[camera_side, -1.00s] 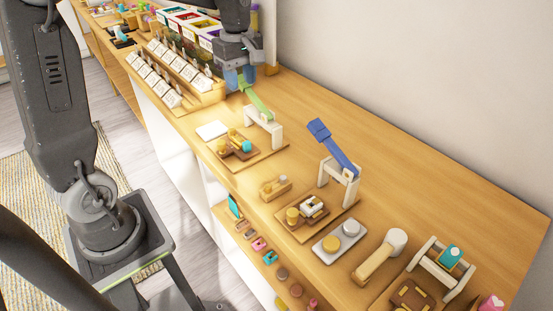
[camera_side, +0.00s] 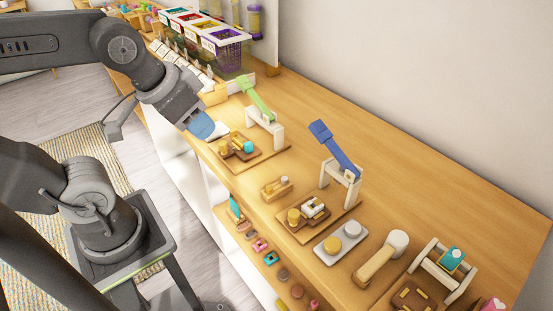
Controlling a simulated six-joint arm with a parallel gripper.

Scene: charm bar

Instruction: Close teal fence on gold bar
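A small teal piece (camera_side: 249,147), which may be the teal fence, sits at the right end of a brown fixture (camera_side: 238,152) on a wooden board. Gold pieces (camera_side: 237,137) sit beside it on the same fixture; I cannot tell which is the gold bar. A green lever (camera_side: 257,99) stands tilted up on a white stand behind them. My gripper (camera_side: 207,132) points down with blue fingertips, left of the fixture and over a white pad (camera_side: 218,129) that it partly hides. Its fingers overlap in this view, and I see nothing held.
A raised blue lever (camera_side: 334,148) on a white stand is to the right. A small wooden block (camera_side: 276,188) and a grey tray (camera_side: 341,243) with round pieces lie nearer. Card holders and bins (camera_side: 222,40) stand behind my gripper.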

